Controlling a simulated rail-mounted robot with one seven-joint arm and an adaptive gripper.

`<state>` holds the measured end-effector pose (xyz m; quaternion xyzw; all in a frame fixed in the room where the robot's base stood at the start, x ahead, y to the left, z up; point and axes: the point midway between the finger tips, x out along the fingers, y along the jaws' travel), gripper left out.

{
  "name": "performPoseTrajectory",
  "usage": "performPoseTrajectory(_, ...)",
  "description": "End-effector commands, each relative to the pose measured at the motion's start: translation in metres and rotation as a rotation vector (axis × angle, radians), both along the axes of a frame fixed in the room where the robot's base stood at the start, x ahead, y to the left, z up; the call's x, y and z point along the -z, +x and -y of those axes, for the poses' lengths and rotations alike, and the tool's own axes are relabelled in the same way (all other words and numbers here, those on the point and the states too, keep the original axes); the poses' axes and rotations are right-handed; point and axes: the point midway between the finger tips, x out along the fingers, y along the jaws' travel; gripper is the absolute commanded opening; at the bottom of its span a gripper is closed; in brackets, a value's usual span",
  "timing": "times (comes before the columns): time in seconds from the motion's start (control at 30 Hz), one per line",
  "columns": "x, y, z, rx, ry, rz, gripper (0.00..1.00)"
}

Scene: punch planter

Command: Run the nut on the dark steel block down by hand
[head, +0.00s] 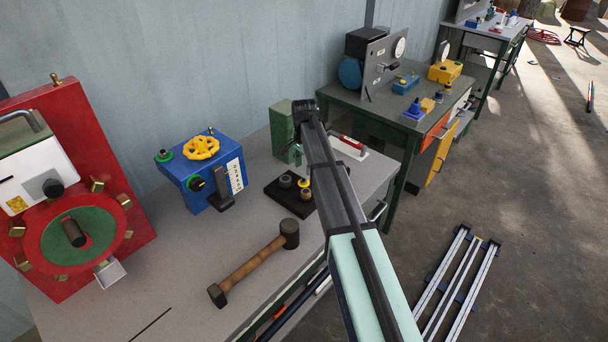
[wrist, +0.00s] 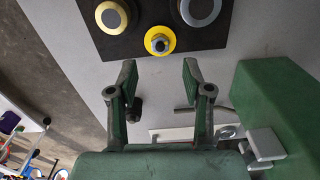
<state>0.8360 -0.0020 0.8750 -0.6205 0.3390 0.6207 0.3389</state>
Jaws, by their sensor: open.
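A dark flat block (head: 273,193) lies on the grey bench in the head view, partly behind my arm. It also shows at the top of the wrist view (wrist: 120,42). On it a yellow disc (wrist: 160,32) carries a small grey hex nut (wrist: 159,44) near the block's edge. A brass-coloured round piece (wrist: 112,16) and a grey round piece (wrist: 200,10) sit on either side. My gripper (wrist: 158,70) is open and empty, its two fingers apart and pointing toward the yellow disc and nut. It appears short of them, and the exact gap is unclear.
A green block (wrist: 285,105) stands close to my gripper's right side in the wrist view. A mallet (head: 250,265) lies in front of the dark block. A blue box with a yellow handwheel (head: 202,147) and a red machine (head: 125,190) stand at left.

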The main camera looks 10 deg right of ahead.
Motion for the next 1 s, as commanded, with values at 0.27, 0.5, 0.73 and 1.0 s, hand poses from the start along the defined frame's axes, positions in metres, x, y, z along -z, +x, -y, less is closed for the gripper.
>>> performPoseTrajectory(0.27,-0.045,0.001,0.0,0.0,0.0,0.0,0.5)
performPoseTrajectory(0.5,-0.058,0.0,0.0,0.0,-0.001,-0.001,0.5)
performPoseTrajectory(0.73,-0.058,0.0,0.0,0.0,0.0,-0.001,0.5)
performPoseTrajectory(1.0,-0.071,0.001,0.0,0.0,0.0,0.0,0.5)
